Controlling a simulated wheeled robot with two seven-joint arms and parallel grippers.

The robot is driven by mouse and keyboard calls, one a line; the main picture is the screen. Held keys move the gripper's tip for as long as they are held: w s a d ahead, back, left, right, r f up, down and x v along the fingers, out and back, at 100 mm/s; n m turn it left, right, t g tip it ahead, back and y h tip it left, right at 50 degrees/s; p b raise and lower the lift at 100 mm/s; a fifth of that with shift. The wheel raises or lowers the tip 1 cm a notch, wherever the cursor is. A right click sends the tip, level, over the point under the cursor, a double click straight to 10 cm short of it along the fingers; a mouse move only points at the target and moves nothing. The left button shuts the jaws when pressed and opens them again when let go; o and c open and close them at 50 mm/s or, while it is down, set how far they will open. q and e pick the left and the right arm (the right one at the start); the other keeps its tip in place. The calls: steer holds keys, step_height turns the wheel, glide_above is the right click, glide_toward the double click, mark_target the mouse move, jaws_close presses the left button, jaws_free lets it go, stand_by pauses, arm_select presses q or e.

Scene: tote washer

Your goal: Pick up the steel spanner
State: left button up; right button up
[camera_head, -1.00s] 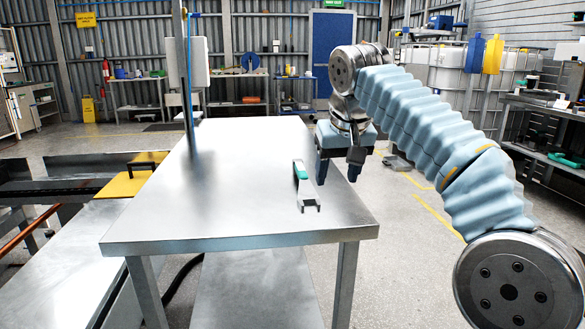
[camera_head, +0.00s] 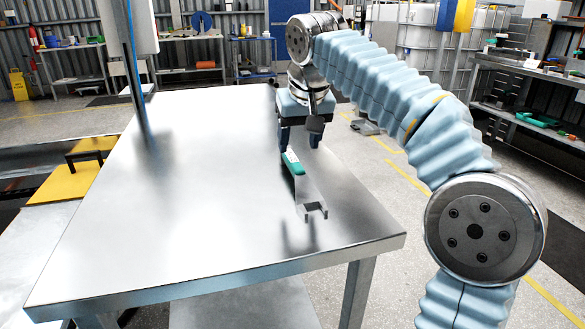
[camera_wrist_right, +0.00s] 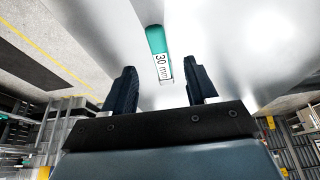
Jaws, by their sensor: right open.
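The steel spanner (camera_head: 309,194) lies on the metal table (camera_head: 200,190) near its right side, its open jaw toward the table's front edge. Its handle has a green grip, which also shows in the right wrist view with a "30 mm" label on the spanner (camera_wrist_right: 162,66). My right gripper (camera_head: 298,148) is open above the green grip end, fingers pointing down. In the right wrist view the spanner's labelled part shows between the two fingers (camera_wrist_right: 160,85), with nothing held. My left gripper is out of view.
The rest of the tabletop is bare. An upright post (camera_head: 136,75) stands at the table's left edge. Shelves and a blue trolley (camera_head: 253,60) are far back.

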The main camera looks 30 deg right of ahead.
mark_target(295, 162)
steer(key=x, duration=0.8)
steer(key=shift+w+d, duration=0.15)
steer(key=shift+w, duration=0.05)
steer(key=shift+r, duration=0.1)
jaws_close()
